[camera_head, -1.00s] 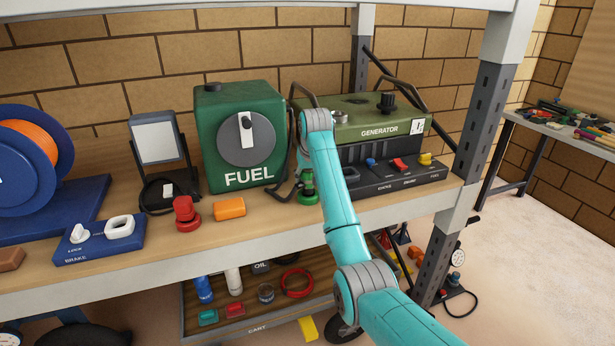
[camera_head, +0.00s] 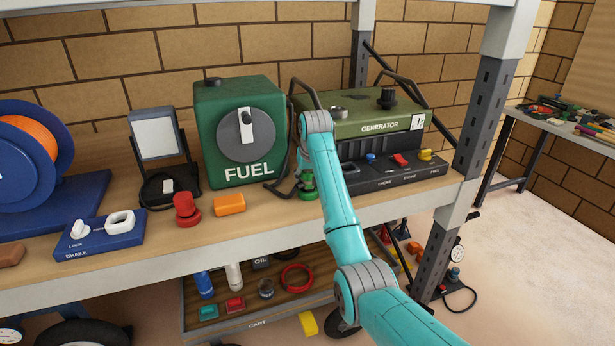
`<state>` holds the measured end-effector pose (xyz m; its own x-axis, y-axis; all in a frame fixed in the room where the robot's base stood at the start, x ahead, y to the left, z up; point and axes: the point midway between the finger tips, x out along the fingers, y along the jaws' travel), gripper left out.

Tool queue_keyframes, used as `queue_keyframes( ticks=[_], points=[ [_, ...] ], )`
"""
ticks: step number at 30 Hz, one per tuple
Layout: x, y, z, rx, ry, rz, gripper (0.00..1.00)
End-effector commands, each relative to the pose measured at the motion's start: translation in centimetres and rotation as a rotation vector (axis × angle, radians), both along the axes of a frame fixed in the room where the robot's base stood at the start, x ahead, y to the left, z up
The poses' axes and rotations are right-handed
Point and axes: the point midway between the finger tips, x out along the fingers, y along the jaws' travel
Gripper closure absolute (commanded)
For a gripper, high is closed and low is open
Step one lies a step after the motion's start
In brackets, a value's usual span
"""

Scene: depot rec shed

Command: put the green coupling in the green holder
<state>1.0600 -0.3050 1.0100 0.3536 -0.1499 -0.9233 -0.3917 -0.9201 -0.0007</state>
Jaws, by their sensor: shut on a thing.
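A green piece (camera_head: 308,187) with a round, stepped shape stands on the shelf top, left of my forearm and in front of the gap between the fuel can and the generator. It looks like the green coupling or its holder; I cannot tell which, or whether both are there. My arm's wrist is bent away behind the forearm, and my gripper is hidden, so its contact with the green piece cannot be seen. A small green item (camera_head: 208,312) lies on the lower cart.
The shelf (camera_head: 255,222) holds a fuel can (camera_head: 210,140), generator (camera_head: 375,118), red stepped piece (camera_head: 187,210), orange block (camera_head: 230,204), brake panel (camera_head: 95,238), lamp (camera_head: 157,140) and blue reel (camera_head: 20,160). A shelf post (camera_head: 478,120) stands right of my arm. The cart (camera_head: 270,322) is below.

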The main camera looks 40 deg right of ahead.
Motion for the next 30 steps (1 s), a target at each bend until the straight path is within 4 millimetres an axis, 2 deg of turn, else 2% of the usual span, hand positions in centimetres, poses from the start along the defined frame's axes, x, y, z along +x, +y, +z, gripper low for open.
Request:
queue_keyframes(
  ticks=[11, 12, 15, 25, 30],
  points=[
    [0.0, 0.0, -0.3, -0.001, -0.002, 0.0, 0.93],
    [0.0, 0.0, -0.3, -0.001, -0.003, 0.0, 0.46],
    [0.0, 0.0, -0.3, -0.001, -0.002, 0.0, 0.24],
    [0.0, 0.0, -0.2, 0.0, -0.001, 0.0, 0.24],
    [-0.6, 0.3, 1.6, -0.002, -0.004, 0.0, 0.24]
  ],
)
